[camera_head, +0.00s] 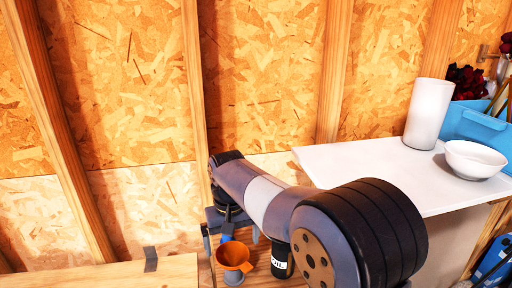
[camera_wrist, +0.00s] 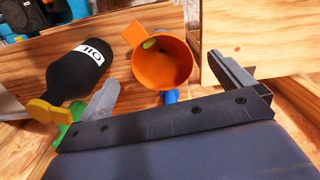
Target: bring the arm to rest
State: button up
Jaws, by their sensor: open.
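My arm reaches forward and down in the head view, over a wooden surface by the wall. My gripper (camera_wrist: 163,70) is open in the wrist view, with its two fingers wide apart and nothing held between them. An orange cup-like vessel (camera_wrist: 178,66) with a square tab lies beyond the fingers, between them in the picture. It also shows in the head view (camera_head: 233,256). A black bottle (camera_wrist: 76,72) with a white label and yellow cap is left of it; the head view shows it partly hidden by my arm (camera_head: 279,262).
A white tabletop (camera_head: 345,166) at the right holds a white cylinder (camera_head: 429,114), a white bowl (camera_head: 474,160) and a blue bin (camera_head: 472,125). A wooden board (camera_head: 110,276) lies at front left. A studded chipboard wall (camera_head: 125,85) stands behind.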

aim_at(234, 259)
notch_tip(234, 259, down, 8)
jog(key=shift+r, duration=0.2)
jog(key=shift+r+p, duration=0.35)
jog(key=shift+p, duration=0.25)
jog(key=shift+f, duration=0.1)
